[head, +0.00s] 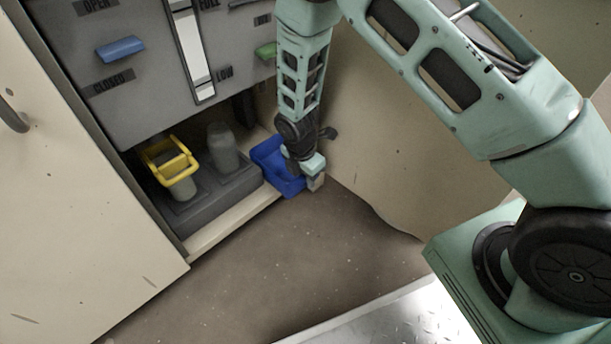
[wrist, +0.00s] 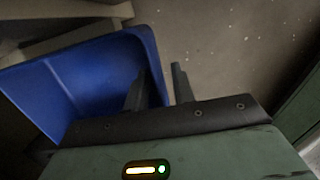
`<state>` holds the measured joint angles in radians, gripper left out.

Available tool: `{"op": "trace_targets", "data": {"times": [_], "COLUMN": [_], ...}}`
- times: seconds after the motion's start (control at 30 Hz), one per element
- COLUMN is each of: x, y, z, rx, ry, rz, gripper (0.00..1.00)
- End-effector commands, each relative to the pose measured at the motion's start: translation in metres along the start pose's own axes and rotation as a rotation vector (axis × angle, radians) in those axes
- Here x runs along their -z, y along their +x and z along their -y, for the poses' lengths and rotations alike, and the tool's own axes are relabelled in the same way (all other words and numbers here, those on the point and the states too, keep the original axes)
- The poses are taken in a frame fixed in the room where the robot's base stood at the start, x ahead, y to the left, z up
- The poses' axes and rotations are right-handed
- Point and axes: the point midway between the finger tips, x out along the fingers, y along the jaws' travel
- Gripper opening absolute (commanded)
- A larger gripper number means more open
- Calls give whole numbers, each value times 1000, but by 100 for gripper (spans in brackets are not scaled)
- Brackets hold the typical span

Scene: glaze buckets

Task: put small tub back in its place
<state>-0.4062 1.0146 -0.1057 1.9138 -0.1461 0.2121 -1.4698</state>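A blue tub (head: 270,162), the only tub-like thing besides a yellow bucket, is at the right end of the low cabinet opening, by its front edge. In the wrist view the blue tub (wrist: 75,85) fills the left side, with its open inside showing. My gripper (head: 312,180) is at the tub's right side. In the wrist view my gripper's fingers (wrist: 158,80) are apart, one over the tub's inside and one outside its right wall. A small gap shows beside the outer finger. The tub's underside is hidden.
The yellow bucket (head: 170,163) sits on a dark grey base (head: 205,208) inside the cabinet, left of a grey cylinder (head: 222,148). Open brown floor (head: 290,250) lies in front.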

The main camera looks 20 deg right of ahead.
Motion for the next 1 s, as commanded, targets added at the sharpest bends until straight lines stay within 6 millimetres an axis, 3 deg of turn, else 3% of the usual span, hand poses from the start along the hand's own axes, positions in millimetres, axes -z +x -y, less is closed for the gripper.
{"op": "trace_targets", "data": {"times": [0.17, 0.6, 0.87, 1.0], "x": [-1, -1, 0, 12], "y": [-16, -101, -124, -150], "z": [0, 0, 0, 4], "rx": [-1, -1, -1, -7], "ry": [0, -1, 4, 88], "rz": [0, 0, -2, -25], "gripper": [25, 25, 25, 25]}}
